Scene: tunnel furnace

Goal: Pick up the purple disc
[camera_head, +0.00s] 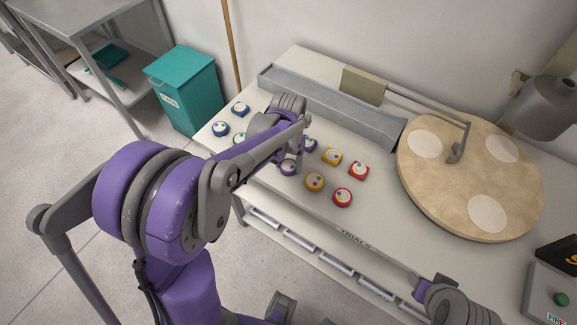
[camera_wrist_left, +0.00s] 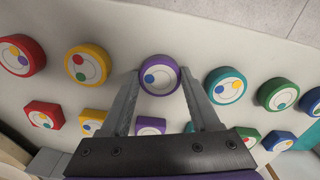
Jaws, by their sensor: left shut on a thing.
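The purple disc (camera_wrist_left: 160,75) is a round puck with a white face and blue and yellow dots. In the left wrist view it sits between the fingertips of my left gripper (camera_wrist_left: 158,84), which is shut on it. In the head view the purple disc (camera_head: 288,167) shows just below my left gripper, at the table surface; I cannot tell any lift. My forearm hides part of the fingers there. A purple squarish block (camera_wrist_left: 150,125) lies close by, between the fingers' bases. My right gripper (camera_head: 431,283) is at the lower right, its jaw opening unclear.
Yellow (camera_head: 314,182) and red (camera_head: 343,197) discs lie right of the purple disc; teal (camera_wrist_left: 226,86) and green (camera_wrist_left: 278,94) ones lie on its other side. A round turntable (camera_head: 440,195) fills the table's right, a grey channel (camera_head: 330,108) the back. A teal bin (camera_head: 190,85) stands left.

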